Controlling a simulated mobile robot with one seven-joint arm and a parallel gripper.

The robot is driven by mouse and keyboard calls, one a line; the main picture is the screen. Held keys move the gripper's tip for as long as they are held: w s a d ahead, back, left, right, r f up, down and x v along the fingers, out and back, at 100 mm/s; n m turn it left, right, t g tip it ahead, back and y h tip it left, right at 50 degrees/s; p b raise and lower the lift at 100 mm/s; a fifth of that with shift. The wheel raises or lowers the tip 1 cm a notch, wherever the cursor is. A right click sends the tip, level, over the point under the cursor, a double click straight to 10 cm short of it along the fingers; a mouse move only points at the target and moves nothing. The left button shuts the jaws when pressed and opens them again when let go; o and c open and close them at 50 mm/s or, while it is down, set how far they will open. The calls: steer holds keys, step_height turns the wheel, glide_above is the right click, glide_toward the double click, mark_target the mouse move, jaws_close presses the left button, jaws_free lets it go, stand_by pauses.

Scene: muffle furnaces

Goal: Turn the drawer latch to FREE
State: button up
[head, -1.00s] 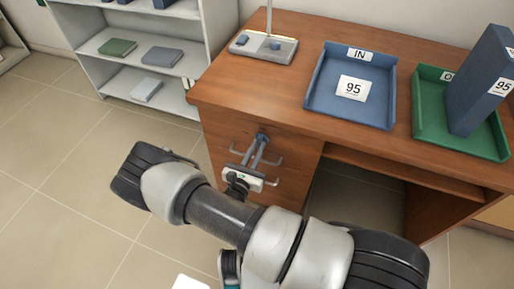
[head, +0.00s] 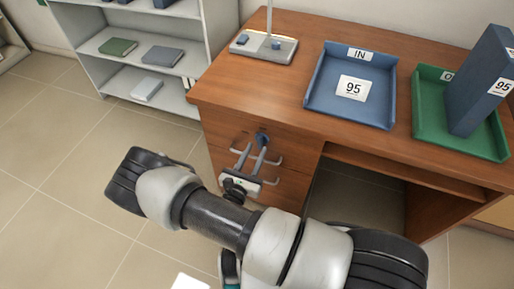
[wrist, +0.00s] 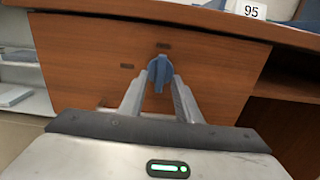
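The drawer latch (head: 262,139) is a small blue knob on the wooden front of the desk's top drawer. In the wrist view the latch (wrist: 160,72) stands upright, its long side running up and down. One small dark label (wrist: 163,46) is above it and another (wrist: 127,66) is to its left; their words are too small to read. My gripper (head: 254,146) is in front of the drawer, its fingers apart. Nothing is held.
Drawer handles (head: 272,158) stick out near my fingers. The wooden desk (head: 300,60) carries a blue tray (head: 312,102), a green tray (head: 440,140) with a blue binder (head: 480,85), and a stand (head: 285,54). A grey shelf (head: 180,98) is at the left. The floor at left is clear.

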steer(key=p+v, duration=0.1)
steer(key=v, duration=1.4)
steer(key=shift+s, duration=0.1)
steer(key=s+d+r+m+g, duration=0.1)
steer(key=d+r+m+g, duration=0.5)
steer(key=r+m, duration=0.3)
steer(key=d+r+m+g+y, duration=0.1)
steer(key=d+r+m+g, duration=0.6)
steer(key=r, duration=0.5)
steer(key=s+d+r+m+g, duration=0.1)
steer(key=d+r+m+g, duration=0.35)
steer(key=r+m, duration=0.5)
steer(key=s+d+r+m+t+y+p, duration=0.1)
steer(key=s+r+m+t+y+p, duration=0.1)
steer(key=r+p, duration=0.8)
steer(key=s+d+r+m+t+y+p, duration=0.2)
steer(key=r+p, duration=0.7)
steer(key=r, duration=1.1)
steer(key=shift+r+m+t+y+p, duration=0.35)
steer(key=shift+m+t+y, duration=0.25)
steer(key=shift+m+t, duration=0.5)
